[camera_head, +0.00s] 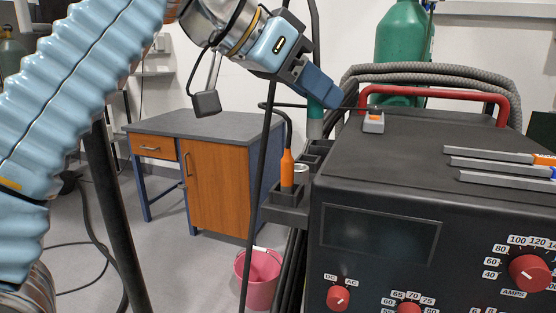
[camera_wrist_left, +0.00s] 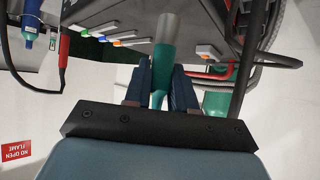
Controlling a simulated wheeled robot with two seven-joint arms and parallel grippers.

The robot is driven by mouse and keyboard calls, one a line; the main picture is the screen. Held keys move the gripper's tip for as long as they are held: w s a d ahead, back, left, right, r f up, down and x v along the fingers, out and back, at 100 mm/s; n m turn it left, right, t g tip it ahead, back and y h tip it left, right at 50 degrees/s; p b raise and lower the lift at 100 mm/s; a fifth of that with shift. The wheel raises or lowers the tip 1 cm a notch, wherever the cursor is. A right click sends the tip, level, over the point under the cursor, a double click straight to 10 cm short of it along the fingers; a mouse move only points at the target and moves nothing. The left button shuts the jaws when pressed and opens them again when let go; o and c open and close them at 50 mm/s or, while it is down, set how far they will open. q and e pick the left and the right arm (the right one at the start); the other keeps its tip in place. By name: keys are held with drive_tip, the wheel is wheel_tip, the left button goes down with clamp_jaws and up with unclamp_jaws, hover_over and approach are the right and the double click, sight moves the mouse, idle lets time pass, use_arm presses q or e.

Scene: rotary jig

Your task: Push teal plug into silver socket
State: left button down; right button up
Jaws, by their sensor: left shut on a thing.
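My left gripper (camera_head: 322,92) reaches in from the upper left, and its fingers are shut on the teal plug (camera_head: 315,112). The plug hangs roughly upright, with a cable above it and a paler grey-green lower end. In the left wrist view the teal plug (camera_wrist_left: 163,62) sits between the two fingers of my left gripper (camera_wrist_left: 161,85). A small silver socket (camera_head: 301,172) appears beside the orange plug, below the held plug and apart from it in the picture. Its opening is hard to make out. My right gripper is not in view.
An orange plug (camera_head: 287,168) stands upright in a black holder (camera_head: 285,214) beside the dark machine (camera_head: 345,180). A red handle (camera_head: 440,90), a hose (camera_head: 430,70) and several grey pieces (camera_head: 495,165) are on or behind the machine. A pink bucket (camera_head: 262,290) stands below.

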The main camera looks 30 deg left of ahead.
use_arm(q)
drive_tip(key=w+a+f, duration=0.2)
drive_tip(key=w+f, duration=0.1)
drive_tip(key=w+a+f, duration=0.3)
drive_tip(key=f, duration=0.1)
drive_tip(key=w+a+f, duration=0.2)
drive_tip(key=w+f, duration=0.1)
drive_tip(key=f, duration=0.1)
drive_tip(key=shift+w+a+f, duration=0.15)
drive_tip(key=shift+w+a, duration=0.1)
drive_tip(key=shift+f, duration=0.4)
drive_tip(key=shift+f, duration=0.15)
drive_tip(key=c, duration=0.9)
unclamp_jaws()
drive_tip(key=shift+c, duration=0.2)
